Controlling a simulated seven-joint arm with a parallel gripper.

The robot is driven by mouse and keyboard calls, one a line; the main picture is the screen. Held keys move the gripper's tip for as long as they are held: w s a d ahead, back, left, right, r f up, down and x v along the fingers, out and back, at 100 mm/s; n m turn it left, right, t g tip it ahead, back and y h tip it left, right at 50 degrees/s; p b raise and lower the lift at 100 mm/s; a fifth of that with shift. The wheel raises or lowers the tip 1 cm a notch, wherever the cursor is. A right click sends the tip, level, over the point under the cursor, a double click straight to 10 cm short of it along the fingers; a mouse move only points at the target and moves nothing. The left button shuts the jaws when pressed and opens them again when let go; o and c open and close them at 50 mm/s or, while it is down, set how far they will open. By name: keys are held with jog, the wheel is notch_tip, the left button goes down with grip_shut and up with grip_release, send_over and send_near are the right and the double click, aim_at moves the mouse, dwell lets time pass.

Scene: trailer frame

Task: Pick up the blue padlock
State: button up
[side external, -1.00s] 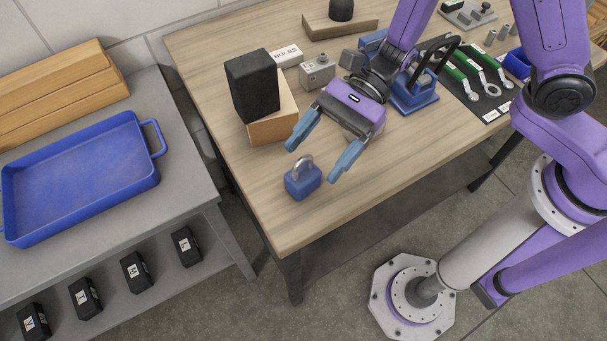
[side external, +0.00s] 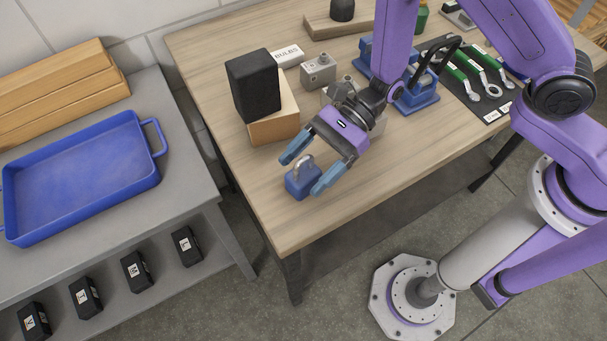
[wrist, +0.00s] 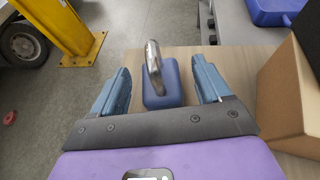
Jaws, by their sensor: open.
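The blue padlock (side external: 299,184) with a silver shackle stands upright near the front left corner of the wooden table (side external: 260,215). My gripper (side external: 301,168) is open, with its two blue fingers on either side of the padlock in the side view. In the side view the near finger hides part of the padlock's right side.
A cardboard box (side external: 274,122) with a black block (side external: 253,85) on it stands just behind the padlock; the box (wrist: 289,100) is right of my gripper in the wrist view. A blue tray (side external: 80,180) sits on the grey bench at left. The table's front edge is close.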

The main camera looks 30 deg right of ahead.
aim_at(300, 175)
jog(key=shift+s+a+f, duration=0.15)
jog(key=shift+a+f, duration=0.4)
jog(key=shift+a, duration=0.15)
jog(key=shift+s+a+f, duration=0.1)
jog(key=shift+a+f, duration=0.4)
jog(key=shift+a, duration=0.2)
jog(key=c, duration=1.4)
jog(key=shift+r, duration=0.55)
notch_tip(300, 175, up, 2)
jog(key=shift+r, duration=0.1)
jog(key=shift+s+d+r, duration=1.4)
jog(key=shift+d+r, duration=0.25)
jog(key=shift+d, duration=0.2)
jog(key=shift+s+d+r, duration=1.4)
jog(key=shift+d+r, duration=0.2)
jog(key=shift+d, duration=0.3)
jog(key=shift+s+d+r, duration=1.4)
jog(key=shift+d+r, duration=0.25)
jog(key=shift+d, duration=0.2)
